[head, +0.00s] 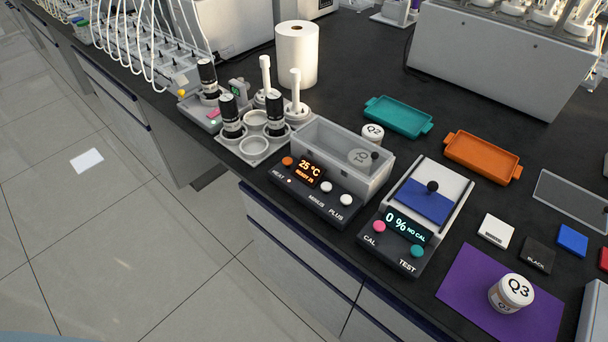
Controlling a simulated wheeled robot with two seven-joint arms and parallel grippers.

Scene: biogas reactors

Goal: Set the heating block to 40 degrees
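The heating block (316,196) stands near the front edge of the black bench. Its front panel has a lit display (309,170) reading 25 °C with "READY 25" below. An orange button (287,161) sits by the label HEAT. Two white buttons sit to the right of the display, the MINUS button (326,186) and the PLUS button (345,200). Neither of my grippers is in view.
Right of the block stands a tester (395,250) with CAL and TEST buttons. A Q3 jar (510,292) stands on a purple mat (470,290). Teal (399,112) and orange (482,153) trays lie behind.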

